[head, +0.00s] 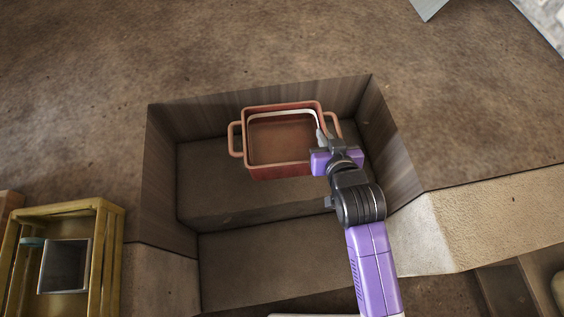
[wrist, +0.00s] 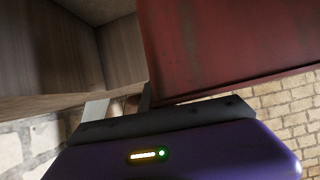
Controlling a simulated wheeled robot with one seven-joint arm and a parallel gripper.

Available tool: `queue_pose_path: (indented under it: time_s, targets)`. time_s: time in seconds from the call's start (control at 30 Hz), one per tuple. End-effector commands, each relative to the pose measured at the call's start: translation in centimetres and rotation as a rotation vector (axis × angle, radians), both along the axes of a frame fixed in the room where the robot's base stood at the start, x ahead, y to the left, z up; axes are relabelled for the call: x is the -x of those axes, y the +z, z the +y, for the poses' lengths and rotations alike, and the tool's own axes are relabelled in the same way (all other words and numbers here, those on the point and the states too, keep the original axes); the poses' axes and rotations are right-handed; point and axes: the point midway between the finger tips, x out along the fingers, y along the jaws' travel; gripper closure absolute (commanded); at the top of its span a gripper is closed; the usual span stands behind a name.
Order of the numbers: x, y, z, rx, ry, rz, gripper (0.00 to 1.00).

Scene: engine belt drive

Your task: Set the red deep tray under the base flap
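The red deep tray (head: 282,171) has a loop handle at each end and a pale inner rim. In the head view it is in the upper part of a wooden-walled recess, open side up. Whether it rests there or is held clear is unclear. My gripper (head: 321,138) is at its right end, by the right handle, with fingertips at the rim. In the wrist view the tray's red side (wrist: 235,45) fills the upper right, close to the fingers (wrist: 120,105). Their grip on it is unclear. I cannot pick out the base flap.
The recess has a stepped floor (head: 265,265) and wooden side walls (head: 390,135). A yellow crate (head: 110,255) with a grey square container (head: 64,266) stands at lower left. Brown ground (head: 230,45) lies beyond the recess, with a grey panel (head: 429,7) at the top right.

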Motion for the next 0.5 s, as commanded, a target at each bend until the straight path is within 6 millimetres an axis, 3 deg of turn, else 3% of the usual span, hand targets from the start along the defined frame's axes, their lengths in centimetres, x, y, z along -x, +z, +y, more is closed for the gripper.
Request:
queue_pose_path:
  time_s: [0.1,0.23,0.5]
  targets:
    - [-1.6,0.9,2.3,-0.002,0.033,-0.004,1.00]
    - [-2.1,0.5,3.2,0.000,0.047,0.002,1.00]
    - [-2.0,-5.6,3.2,0.000,0.047,0.005,1.00]
